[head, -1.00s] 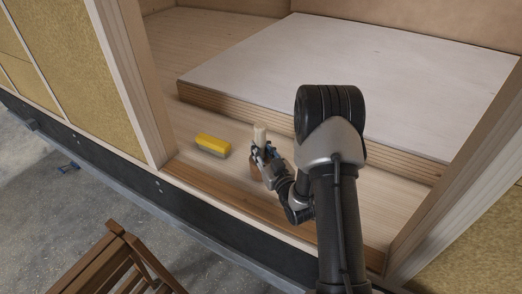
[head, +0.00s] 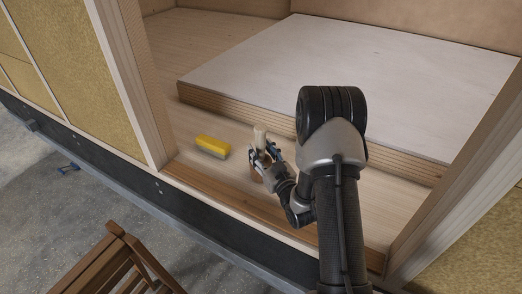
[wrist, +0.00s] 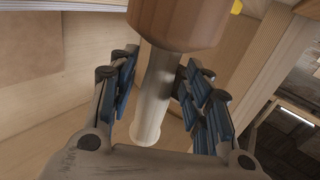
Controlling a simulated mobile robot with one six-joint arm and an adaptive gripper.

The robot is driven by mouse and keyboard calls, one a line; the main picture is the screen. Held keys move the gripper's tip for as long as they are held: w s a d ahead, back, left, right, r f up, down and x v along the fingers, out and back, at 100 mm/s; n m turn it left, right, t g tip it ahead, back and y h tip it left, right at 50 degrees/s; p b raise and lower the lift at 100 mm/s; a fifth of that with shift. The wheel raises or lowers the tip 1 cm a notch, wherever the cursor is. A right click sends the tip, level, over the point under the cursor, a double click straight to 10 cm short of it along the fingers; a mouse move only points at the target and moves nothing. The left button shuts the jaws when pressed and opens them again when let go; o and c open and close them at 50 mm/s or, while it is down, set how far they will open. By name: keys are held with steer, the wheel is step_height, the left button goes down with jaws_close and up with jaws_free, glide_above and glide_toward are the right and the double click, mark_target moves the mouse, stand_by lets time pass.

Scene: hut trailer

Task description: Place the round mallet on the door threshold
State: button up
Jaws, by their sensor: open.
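The round mallet stands head down, with its pale handle (head: 260,136) pointing up, inside the doorway. Its brown head (wrist: 178,18) fills the top of the wrist view; in the head view it is mostly hidden behind my gripper. The door threshold (head: 215,196) is the wooden strip along the doorway's front edge. The mallet is on or just above the pale boards beside this strip; I cannot tell whether it touches. My gripper (head: 264,150) is open, with its blue-padded fingers on both sides of the handle. In the wrist view, gaps show between fingers and handle.
A yellow brush-like block (head: 213,146) lies on the boards left of the mallet. A raised step with a white top (head: 350,60) is behind. A door post (head: 135,85) stands at left. A brown wooden chair (head: 115,262) is outside in front.

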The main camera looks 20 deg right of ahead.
steer(key=s, duration=1.1)
steer(key=w+a+r+n+g, duration=0.1)
steer(key=w+r+n+g, duration=0.1)
steer(key=w+r+g, duration=0.2)
steer(key=s+a+r+g+h, duration=0.2)
steer(key=s+r+g, duration=0.2)
steer(key=s+r, duration=0.25)
steer(key=s+a+r+g, duration=0.2)
steer(key=s+a, duration=0.1)
steer(key=s, duration=0.4)
steer(key=s+a+r+m+g+y, duration=0.1)
steer(key=s+a+r, duration=0.1)
steer(key=s, duration=0.5)
steer(key=s+a+r+m+g, duration=0.1)
steer(key=s+a, duration=0.3)
steer(key=s, duration=0.4)
steer(key=shift+a+r+g, duration=0.2)
steer(key=shift+r+g, duration=0.5)
steer(key=shift+g, duration=0.1)
steer(key=shift+d+m, duration=0.1)
steer(key=shift+m, duration=0.2)
